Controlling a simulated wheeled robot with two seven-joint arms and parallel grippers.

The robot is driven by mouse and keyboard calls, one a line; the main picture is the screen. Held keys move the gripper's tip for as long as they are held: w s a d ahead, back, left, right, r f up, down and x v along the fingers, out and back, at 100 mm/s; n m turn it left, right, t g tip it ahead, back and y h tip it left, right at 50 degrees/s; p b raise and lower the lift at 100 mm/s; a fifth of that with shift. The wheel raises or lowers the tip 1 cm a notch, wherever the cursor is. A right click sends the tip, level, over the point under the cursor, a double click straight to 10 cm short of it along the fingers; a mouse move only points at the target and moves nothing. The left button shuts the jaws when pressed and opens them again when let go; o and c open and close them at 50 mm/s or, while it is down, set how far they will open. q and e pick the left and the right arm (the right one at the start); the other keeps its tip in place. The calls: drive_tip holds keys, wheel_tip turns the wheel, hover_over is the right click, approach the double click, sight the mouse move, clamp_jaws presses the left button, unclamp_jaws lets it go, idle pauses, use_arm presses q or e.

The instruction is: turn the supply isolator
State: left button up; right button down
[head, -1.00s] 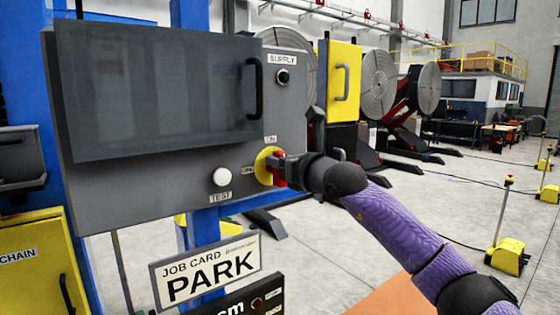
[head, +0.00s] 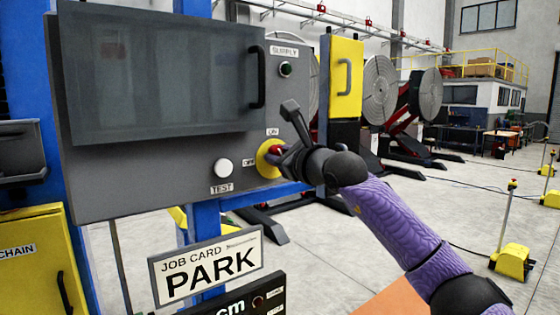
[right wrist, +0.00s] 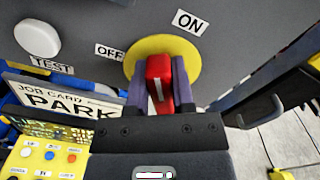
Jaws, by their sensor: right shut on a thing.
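The supply isolator is a red handle on a yellow round plate (head: 265,161) at the lower right of the grey panel. My right gripper (head: 288,158) is shut on the red handle and hides most of it in the head view. In the right wrist view the red handle (right wrist: 158,82), with a white line on it, sits between my two fingers, in front of the yellow plate (right wrist: 188,55). The OFF label (right wrist: 109,51) is left of the plate and the ON label (right wrist: 188,22) above right. I cannot tell which label the handle points to. My left gripper is not seen.
A white TEST button (head: 223,168) is left of the isolator. A SUPPLY lamp (head: 285,69) is above it. A dark door with a handle (head: 258,78) covers the panel's upper part. A PARK job card (head: 207,267) hangs below.

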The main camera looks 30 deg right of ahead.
drive_tip(key=n, duration=0.3)
drive_tip(key=f+n+b, duration=0.1)
drive_tip(key=n, duration=0.1)
drive_tip(key=shift+a+n, duration=0.3)
drive_tip(key=n, duration=0.3)
drive_tip(key=shift+a+f, duration=0.15)
drive_tip(key=shift+f, duration=0.05)
drive_tip(key=shift+f+n+b, duration=0.2)
drive_tip(key=shift+n+b, duration=0.15)
drive_tip(key=shift+n, duration=1.25)
drive_tip(key=shift+c, duration=2.4)
unclamp_jaws()
